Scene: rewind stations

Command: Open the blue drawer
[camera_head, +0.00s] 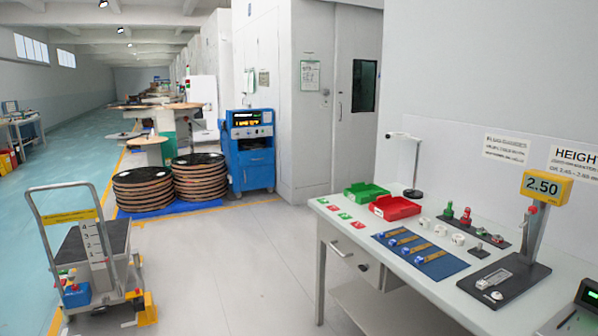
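A blue cabinet (251,170) stands on the floor in the middle distance, against the pale wall. Its top holds a dark panel with a lit display. A darker band below the panel may be a drawer front, but it is too small to tell, and I see no clear gap there. A grey drawer (345,262) with a bar handle is under the near table's left end and looks shut. Neither of my grippers is in view.
The table (455,290) at right holds a green bin (366,193), a red bin (395,207), a blue mat (421,255) and a yellow-headed gauge (545,188). A cart (92,255) stands at left; stacked reels (142,188) stand beside the cabinet. The middle floor is clear.

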